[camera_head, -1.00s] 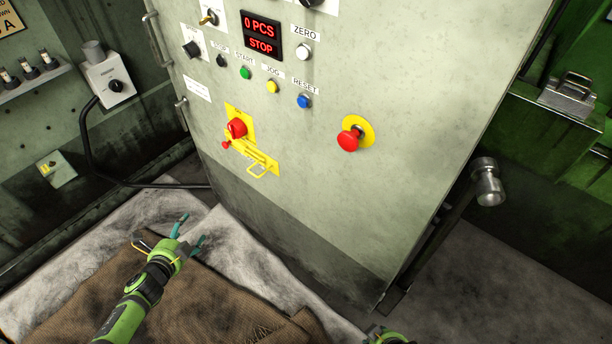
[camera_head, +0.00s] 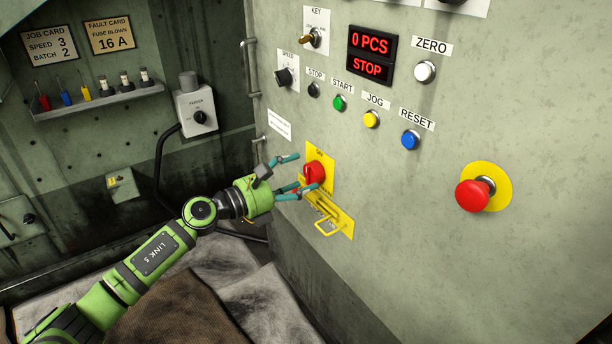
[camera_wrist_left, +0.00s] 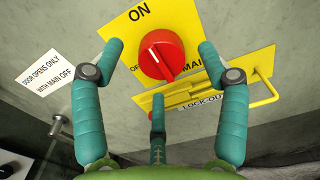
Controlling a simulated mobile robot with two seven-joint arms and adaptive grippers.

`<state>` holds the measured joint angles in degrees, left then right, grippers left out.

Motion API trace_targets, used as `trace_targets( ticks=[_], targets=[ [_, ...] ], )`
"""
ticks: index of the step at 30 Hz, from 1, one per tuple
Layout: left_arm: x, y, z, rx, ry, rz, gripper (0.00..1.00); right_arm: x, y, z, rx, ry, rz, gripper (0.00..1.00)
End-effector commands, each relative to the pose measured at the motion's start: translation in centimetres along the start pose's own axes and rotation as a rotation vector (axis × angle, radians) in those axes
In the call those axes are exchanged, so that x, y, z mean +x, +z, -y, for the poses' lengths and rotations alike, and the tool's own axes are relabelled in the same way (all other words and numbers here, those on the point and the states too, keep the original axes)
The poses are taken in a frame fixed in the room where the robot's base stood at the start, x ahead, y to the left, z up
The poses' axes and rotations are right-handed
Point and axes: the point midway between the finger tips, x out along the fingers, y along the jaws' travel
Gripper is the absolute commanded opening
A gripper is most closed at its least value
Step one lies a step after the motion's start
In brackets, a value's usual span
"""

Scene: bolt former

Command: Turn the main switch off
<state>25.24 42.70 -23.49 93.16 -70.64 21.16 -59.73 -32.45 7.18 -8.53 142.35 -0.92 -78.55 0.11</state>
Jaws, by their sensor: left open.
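The main switch is a red rotary knob (camera_head: 314,172) on a yellow plate (camera_head: 326,160) on the grey cabinet front. In the left wrist view the knob (camera_wrist_left: 161,54) sits between my finger tips, with "ON" printed above it. A yellow lock-out hasp (camera_head: 328,216) is mounted just below the knob; it also shows in the left wrist view (camera_wrist_left: 215,93). My left gripper (camera_head: 291,174) is open at the knob, its teal fingers on either side. I cannot tell whether they touch it. My right gripper is not in view.
A red mushroom button (camera_head: 473,196) sticks out to the right. Several buttons, a key switch (camera_head: 311,38) and a display (camera_head: 371,54) are above. A door handle (camera_head: 252,70) and a grey switch box (camera_head: 198,108) are at left. Cloths lie below.

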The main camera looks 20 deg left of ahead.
Motion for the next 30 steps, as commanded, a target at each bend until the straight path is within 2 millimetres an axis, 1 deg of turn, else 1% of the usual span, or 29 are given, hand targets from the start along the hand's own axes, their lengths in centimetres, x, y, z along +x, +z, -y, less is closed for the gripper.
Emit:
trace_targets(
  ticks=[1, 3, 6, 15, 17, 18, 19, 20, 28, 29, 30],
  targets=[
    [0.8, 0.1, 0.0, -0.002, 0.0, 0.003, 0.74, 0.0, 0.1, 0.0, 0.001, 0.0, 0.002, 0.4],
    [1.5, 0.1, -0.1, -0.002, 0.001, 0.003, 0.74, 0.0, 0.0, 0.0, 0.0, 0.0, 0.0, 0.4],
    [2.1, 0.0, 0.0, -0.003, 0.001, 0.001, 0.74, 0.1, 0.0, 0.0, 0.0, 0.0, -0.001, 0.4],
    [2.4, -0.1, 0.0, -0.004, 0.001, 0.0, 0.74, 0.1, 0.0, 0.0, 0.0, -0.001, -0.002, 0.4],
    [2.4, -0.1, 0.0, -0.004, 0.001, 0.0, 0.5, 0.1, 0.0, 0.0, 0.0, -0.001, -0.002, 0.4],
    [2.4, -0.1, 0.0, -0.004, 0.001, 0.0, 0.34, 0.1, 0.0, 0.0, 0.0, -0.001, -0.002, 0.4],
    [2.4, -0.1, 0.0, -0.004, 0.001, 0.001, 0.22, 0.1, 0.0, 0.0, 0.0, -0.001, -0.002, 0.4],
    [2.4, 0.0, 0.0, -0.004, 0.001, 0.001, 0.2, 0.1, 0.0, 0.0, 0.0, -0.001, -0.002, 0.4],
    [2.4, 0.2, 0.0, -0.012, 0.001, 0.005, 0.2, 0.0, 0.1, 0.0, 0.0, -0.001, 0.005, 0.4],
    [2.4, 0.2, 0.0, -0.016, 0.001, 0.005, 0.2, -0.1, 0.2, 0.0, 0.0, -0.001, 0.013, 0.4],
    [2.4, 0.3, 0.0, -0.023, 0.001, 0.006, 0.2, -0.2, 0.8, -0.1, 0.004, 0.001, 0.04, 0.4]
  ],
)
